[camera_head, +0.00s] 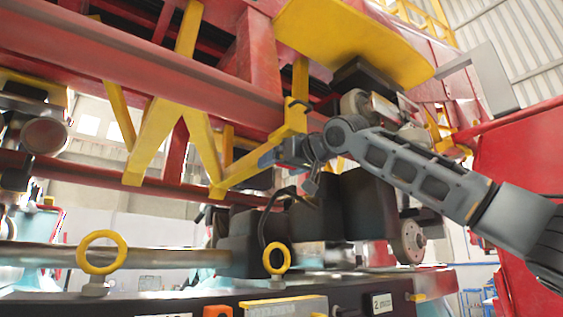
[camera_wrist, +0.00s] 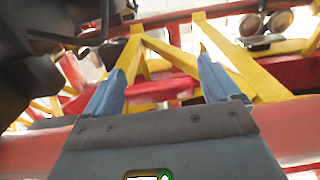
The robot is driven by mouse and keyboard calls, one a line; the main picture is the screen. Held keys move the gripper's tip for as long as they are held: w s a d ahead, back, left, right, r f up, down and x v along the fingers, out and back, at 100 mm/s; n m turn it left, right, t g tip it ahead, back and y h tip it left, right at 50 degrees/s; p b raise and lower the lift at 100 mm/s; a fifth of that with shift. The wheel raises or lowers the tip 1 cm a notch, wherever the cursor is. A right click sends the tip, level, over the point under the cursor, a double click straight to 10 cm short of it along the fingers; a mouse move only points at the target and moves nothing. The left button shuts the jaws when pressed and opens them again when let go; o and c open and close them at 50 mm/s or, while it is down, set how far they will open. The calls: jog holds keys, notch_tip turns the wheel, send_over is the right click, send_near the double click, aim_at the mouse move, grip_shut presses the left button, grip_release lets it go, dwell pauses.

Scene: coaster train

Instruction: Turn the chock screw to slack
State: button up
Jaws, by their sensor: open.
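Two yellow rings on grey stems stand low in the head view, one at the left (camera_head: 122,254) and one near the middle (camera_head: 287,258). I cannot tell whether either belongs to the chock screw. Black blocks (camera_head: 345,215) stand behind the middle ring. My gripper (camera_head: 262,160) is above the rings, beside the yellow braces (camera_head: 240,172) of the red frame. In the wrist view my gripper (camera_wrist: 162,64) has its two blue fingers spread, with no object held between them. Yellow struts (camera_wrist: 172,55) show beyond the fingers.
A red beam (camera_head: 130,70) runs across the upper left, and a yellow plate (camera_head: 355,40) overhangs my arm. A red panel (camera_head: 520,185) stands at the right. A steel bar (camera_head: 165,257) runs behind the rings. Dark machinery (camera_wrist: 30,70) fills the wrist view's upper left.

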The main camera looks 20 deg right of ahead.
jog(key=c, duration=1)
jog(key=shift+o, duration=0.2)
jog(key=shift+f+m+h+b, duration=0.2)
jog(key=shift+m+h+b, duration=0.2)
jog(key=shift+h+b, duration=0.25)
jog(key=shift+s+d+r+m+g+h+p, duration=0.1)
jog(key=shift+s+d+m+g+h+p, duration=0.2)
jog(key=shift+m+g+h, duration=1.9)
jog(key=shift+d+r+m+g+h+p, duration=0.15)
jog(key=shift+d+m+g+h, duration=0.45)
jog(key=shift+m+h, duration=3.1)
jog(key=shift+s+d+f+m+g+h+p, duration=0.15)
jog(key=shift+m+g+h, duration=1.5)
jog(key=shift+h, duration=2.5)
jog(key=shift+r+m+g+h, duration=0.15)
jog(key=shift+m+g+h, duration=0.15)
jog(key=shift+m+g, duration=0.05)
